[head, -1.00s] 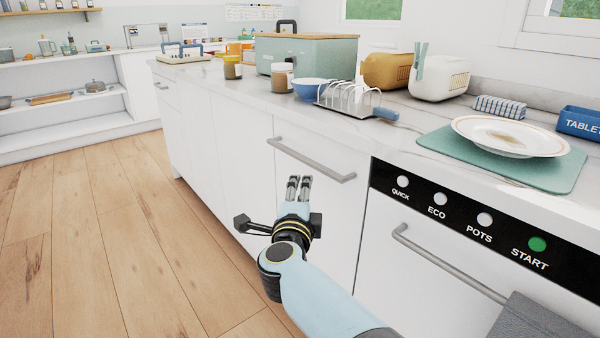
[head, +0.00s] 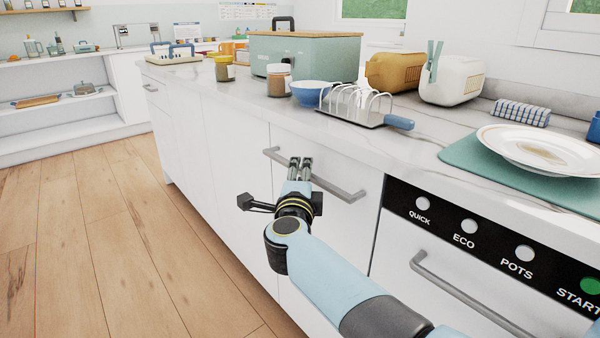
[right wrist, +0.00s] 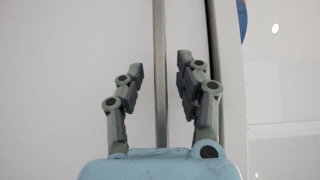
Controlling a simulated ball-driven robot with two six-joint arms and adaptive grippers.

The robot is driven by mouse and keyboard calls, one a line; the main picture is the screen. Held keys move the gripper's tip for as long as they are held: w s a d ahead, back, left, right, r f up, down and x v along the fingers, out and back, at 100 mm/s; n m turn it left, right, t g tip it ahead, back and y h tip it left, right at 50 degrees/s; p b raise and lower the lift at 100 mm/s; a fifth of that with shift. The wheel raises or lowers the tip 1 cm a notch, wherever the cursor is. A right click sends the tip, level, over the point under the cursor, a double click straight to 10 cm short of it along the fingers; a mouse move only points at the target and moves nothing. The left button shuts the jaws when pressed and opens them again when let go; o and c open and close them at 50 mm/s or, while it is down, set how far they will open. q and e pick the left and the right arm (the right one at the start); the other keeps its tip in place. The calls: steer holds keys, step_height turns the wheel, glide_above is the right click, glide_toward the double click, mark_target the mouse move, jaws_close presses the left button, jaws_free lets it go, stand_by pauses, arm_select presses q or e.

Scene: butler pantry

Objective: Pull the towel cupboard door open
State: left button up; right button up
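A white cupboard door (head: 335,225) with a grey bar handle (head: 345,193) along its top is in the middle of the head view, left of the dishwasher. The door looks shut, flush with the neighbouring fronts. My right gripper (head: 300,163) is at the handle and covers part of it. In the right wrist view, the two fingers (right wrist: 160,72) stand apart, with the handle bar (right wrist: 160,35) running between them. Neither finger visibly touches the bar. My left gripper is not in view.
The dishwasher with its handle (head: 465,295) is right of the door. The worktop (head: 415,150) above bears a toast rack (head: 355,110), a blue bowl (head: 313,93) and a plate (head: 540,150) on a green mat (head: 470,160). The wooden floor (head: 110,240) on the left is clear.

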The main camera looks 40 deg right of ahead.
steer(key=shift+c, duration=0.7)
jaws_close()
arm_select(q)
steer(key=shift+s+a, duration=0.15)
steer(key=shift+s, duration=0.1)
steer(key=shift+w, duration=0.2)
